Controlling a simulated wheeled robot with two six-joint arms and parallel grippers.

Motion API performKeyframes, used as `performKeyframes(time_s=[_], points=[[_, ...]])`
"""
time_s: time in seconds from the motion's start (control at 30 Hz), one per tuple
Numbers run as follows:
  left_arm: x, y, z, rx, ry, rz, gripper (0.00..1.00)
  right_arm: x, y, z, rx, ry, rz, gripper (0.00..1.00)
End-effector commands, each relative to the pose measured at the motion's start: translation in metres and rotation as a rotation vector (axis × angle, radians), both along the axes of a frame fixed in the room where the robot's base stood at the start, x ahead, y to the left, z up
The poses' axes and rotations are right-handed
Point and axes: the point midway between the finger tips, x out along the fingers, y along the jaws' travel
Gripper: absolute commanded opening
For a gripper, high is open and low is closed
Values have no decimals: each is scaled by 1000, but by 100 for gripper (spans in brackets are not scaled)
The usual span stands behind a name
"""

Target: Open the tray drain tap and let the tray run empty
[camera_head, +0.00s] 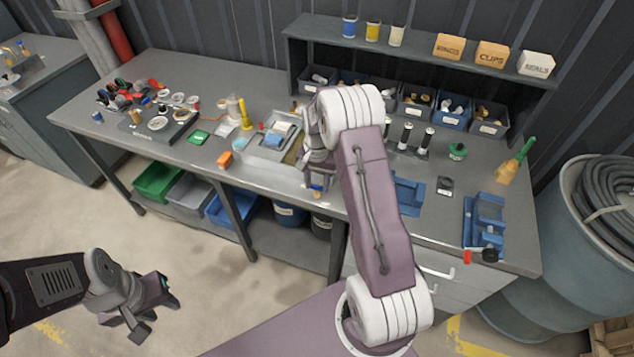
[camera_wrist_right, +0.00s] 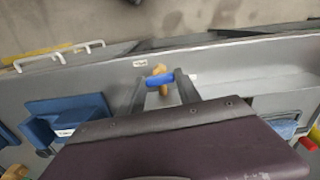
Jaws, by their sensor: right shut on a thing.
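The drain tap (camera_wrist_right: 160,70) has a brass body and a blue handle (camera_wrist_right: 158,80). It sits at the bench's front edge, and the blue handle also shows in the head view (camera_head: 317,188). My right gripper (camera_wrist_right: 160,84) is shut on the blue handle, with a finger at each end of it. The grey tray (camera_head: 256,148) lies on the bench just left of my right arm, which hides part of it. I cannot tell the water level or whether water flows. My left gripper (camera_head: 154,314) is open and empty, over the floor at lower left.
A green card (camera_head: 198,137) and an orange block (camera_head: 225,159) lie left of the tray. Blue fixtures (camera_head: 484,222) stand on the right of the bench. A shelf with bins (camera_head: 490,128) stands behind. Open floor lies in front at left.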

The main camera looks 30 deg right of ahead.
Motion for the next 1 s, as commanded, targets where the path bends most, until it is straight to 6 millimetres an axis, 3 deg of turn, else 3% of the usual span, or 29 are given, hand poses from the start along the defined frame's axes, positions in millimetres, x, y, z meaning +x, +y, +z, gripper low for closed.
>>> performKeyframes(time_s=[1.0], points=[[0, 0, 21, 0, 0, 0, 36, 3, -1, 4, -5, -8, 923, 0]])
